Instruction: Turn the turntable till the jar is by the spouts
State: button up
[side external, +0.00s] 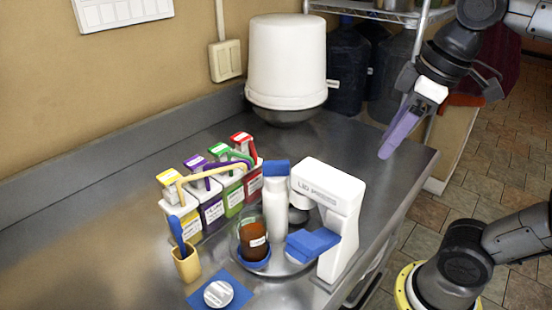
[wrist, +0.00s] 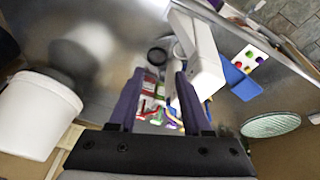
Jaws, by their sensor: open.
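The jar (side external: 253,242), brown with a white label, stands upright at the left side of the round metal turntable (side external: 285,268), with blue at its base. The coloured spouts (side external: 228,166) stick out from a row of yellow, purple, green and red containers (side external: 232,196) behind and left of the jar. My gripper (side external: 386,154) is above the counter's right edge, well apart from the turntable. In the wrist view my gripper (wrist: 160,72) has its two purple fingers spread with nothing held between them. The jar cannot be made out in the wrist view.
A white lid dispenser (side external: 339,205) and a white post with a blue top (side external: 275,200) stand tall by the turntable. A yellow cup (side external: 187,264) and a blue mat with a white lid (side external: 218,293) are in front. The left counter is clear.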

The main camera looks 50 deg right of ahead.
jog(key=w+a+r+n+g, duration=0.1)
jog(key=w+a+r+n, duration=0.1)
jog(key=w+r, duration=0.25)
notch_tip(320, 180, up, 4)
jog(key=n+g, duration=0.2)
jog(key=n, duration=0.1)
send_over(276, 162)
jog(key=s+d, duration=0.3)
jog(key=s, duration=0.1)
jog(key=shift+g, duration=0.4)
jog(key=w+a+f, duration=0.1)
jog(key=f, duration=0.4)
jog(key=w+a+f, duration=0.1)
jog(key=f, duration=0.4)
jog(key=w+a+f, duration=0.1)
jog(key=w+f, duration=0.1)
jog(key=f, duration=0.4)
grip_shut()
